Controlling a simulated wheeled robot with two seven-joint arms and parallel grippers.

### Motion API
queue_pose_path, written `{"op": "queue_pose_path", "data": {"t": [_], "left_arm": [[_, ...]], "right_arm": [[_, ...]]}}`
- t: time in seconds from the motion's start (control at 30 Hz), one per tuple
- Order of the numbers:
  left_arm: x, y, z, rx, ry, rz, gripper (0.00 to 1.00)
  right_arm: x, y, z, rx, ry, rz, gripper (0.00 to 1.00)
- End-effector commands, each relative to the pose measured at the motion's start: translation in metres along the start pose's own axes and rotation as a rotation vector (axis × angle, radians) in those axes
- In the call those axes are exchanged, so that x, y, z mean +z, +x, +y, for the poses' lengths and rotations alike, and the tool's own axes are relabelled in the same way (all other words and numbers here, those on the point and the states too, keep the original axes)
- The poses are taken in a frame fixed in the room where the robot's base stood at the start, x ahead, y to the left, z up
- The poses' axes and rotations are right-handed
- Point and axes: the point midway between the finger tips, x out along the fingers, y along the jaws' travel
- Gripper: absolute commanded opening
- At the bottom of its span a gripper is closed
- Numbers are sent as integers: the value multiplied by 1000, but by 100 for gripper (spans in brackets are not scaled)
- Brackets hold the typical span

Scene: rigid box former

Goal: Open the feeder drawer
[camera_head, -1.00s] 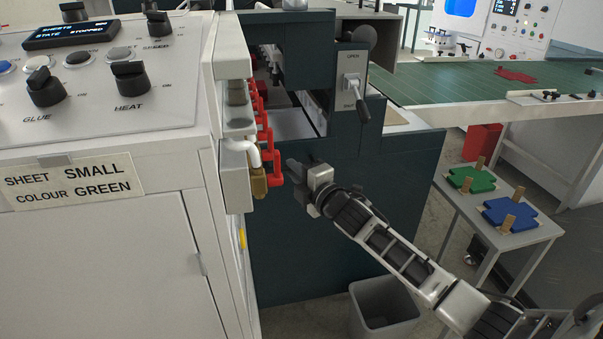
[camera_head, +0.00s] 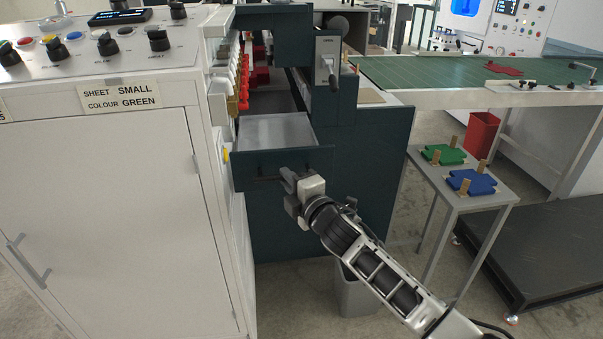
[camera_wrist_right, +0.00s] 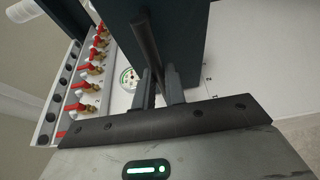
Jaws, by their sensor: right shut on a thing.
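The feeder drawer (camera_head: 308,160) is a dark teal box on the machine's front, pulled out towards me. Its pale inside shows and looks empty in the part I can see. Its dark bar handle (camera_head: 264,179) runs across the front panel. My right gripper (camera_head: 284,180) is shut on the right part of this handle and hides that end. In the right wrist view, the handle (camera_wrist_right: 146,42) comes down between the fingers of my right gripper (camera_wrist_right: 160,88), against the dark drawer front (camera_wrist_right: 190,35). My left gripper is not in view.
A white control cabinet (camera_head: 110,200) stands close on the left, with red-handled valves (camera_head: 243,80) along its side. A grey bin (camera_head: 358,292) stands below my right arm. A small table (camera_head: 478,203) with green and blue pieces is to the right.

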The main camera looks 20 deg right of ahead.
Motion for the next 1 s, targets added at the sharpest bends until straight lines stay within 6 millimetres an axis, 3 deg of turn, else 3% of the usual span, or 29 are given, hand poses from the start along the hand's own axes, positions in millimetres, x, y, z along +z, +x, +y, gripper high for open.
{"op": "queue_pose_path", "data": {"t": [0.43,0.47,0.5,0.53,0.83,1.0], "left_arm": [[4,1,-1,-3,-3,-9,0],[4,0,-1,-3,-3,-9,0],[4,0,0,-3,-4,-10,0],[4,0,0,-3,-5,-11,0],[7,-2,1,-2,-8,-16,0],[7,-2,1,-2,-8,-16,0]], "right_arm": [[-2,-1,0,-2,-2,-1,0],[-2,-1,0,-2,-2,-1,21],[-2,-1,0,-2,-2,-1,32],[-2,-1,0,-2,-2,0,34],[-3,-3,0,-1,-1,2,34],[-3,-22,-2,-2,-2,3,34]]}}
